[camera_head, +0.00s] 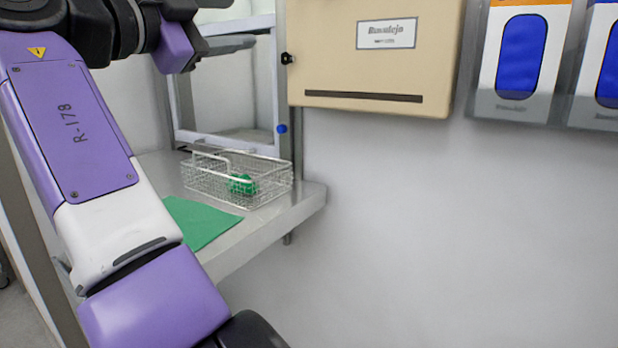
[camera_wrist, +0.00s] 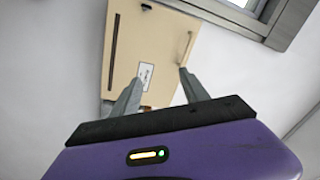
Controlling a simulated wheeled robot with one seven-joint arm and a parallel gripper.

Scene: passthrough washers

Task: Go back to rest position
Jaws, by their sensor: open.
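My gripper (camera_wrist: 160,78) is open in the wrist view, with its two grey fingers spread and nothing between them. Beyond the fingers is a beige wall cabinet (camera_wrist: 150,40) with a white label; it hangs apart from the fingers. In the head view my purple and white arm fills the left side and bends at the top left.
A wire basket (camera_head: 215,188) with a green item (camera_head: 242,184) inside stands on the steel shelf (camera_head: 280,222). A green cloth (camera_head: 200,219) lies in front of it. A framed opening (camera_head: 228,95) is behind. Blue-fronted dispensers (camera_head: 520,60) hang at right. The wall below is bare.

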